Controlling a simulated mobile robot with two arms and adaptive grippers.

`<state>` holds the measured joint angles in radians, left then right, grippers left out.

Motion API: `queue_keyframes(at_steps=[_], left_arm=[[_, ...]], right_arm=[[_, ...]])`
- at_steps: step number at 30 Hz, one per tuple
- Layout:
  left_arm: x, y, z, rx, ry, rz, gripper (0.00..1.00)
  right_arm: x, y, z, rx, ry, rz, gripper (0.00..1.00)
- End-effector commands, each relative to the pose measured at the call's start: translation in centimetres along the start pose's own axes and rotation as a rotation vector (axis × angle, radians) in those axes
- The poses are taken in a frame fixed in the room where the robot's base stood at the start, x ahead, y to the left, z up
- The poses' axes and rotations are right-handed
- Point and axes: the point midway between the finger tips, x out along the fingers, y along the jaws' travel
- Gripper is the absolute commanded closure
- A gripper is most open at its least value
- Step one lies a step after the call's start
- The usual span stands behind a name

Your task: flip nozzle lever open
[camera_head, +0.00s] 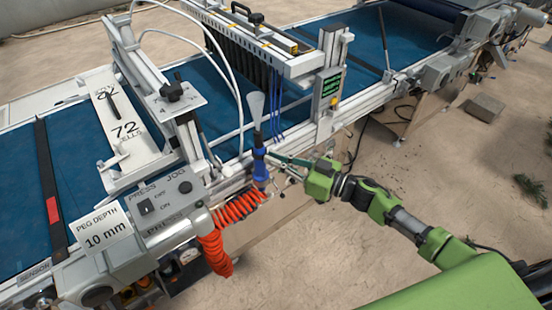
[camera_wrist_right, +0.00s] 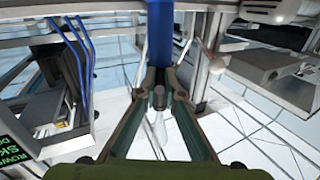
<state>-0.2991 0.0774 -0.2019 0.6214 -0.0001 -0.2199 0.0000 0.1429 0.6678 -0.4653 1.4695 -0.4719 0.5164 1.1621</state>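The seed nozzle shows as a blue handle (camera_head: 260,166) with a pale, flared tip (camera_head: 256,106) pointing up, at the near rail of the seeder. In the wrist view its blue body (camera_wrist_right: 160,35) stands just beyond my fingertips. A thin pale lever (camera_wrist_right: 210,58) with a rounded end sticks out beside it there. My right gripper (camera_head: 270,158) reaches in from the right at the blue handle. In the wrist view its fingertips (camera_wrist_right: 160,74) are a little apart, one on each side of the nozzle line; contact cannot be told. My left gripper is out of view.
A coiled orange hose (camera_head: 236,208) hangs below the nozzle. A press control box (camera_head: 165,204) and a "10 mm" card (camera_head: 104,232) stand to the left. A post with a display (camera_head: 328,90) stands behind my right gripper. The floor at right is mostly clear.

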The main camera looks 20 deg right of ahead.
Motion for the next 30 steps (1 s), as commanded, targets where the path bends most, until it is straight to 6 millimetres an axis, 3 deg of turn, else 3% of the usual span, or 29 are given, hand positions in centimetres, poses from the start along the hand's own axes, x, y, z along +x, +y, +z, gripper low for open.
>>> queue_keyframes(at_steps=[10, 21, 24, 30], left_arm=[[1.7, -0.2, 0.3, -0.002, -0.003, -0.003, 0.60], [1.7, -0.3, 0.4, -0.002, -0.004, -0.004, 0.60], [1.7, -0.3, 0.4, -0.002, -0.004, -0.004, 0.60], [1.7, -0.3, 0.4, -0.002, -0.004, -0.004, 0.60]], right_arm=[[0.1, 0.7, 0.1, -0.005, -0.006, -0.114, 1.00], [0.0, 0.8, -0.1, -0.001, -0.009, -0.137, 1.00], [0.0, 0.8, -0.1, -0.001, -0.009, -0.137, 0.74], [0.0, 0.7, -0.1, 0.000, -0.009, -0.137, 0.74]])
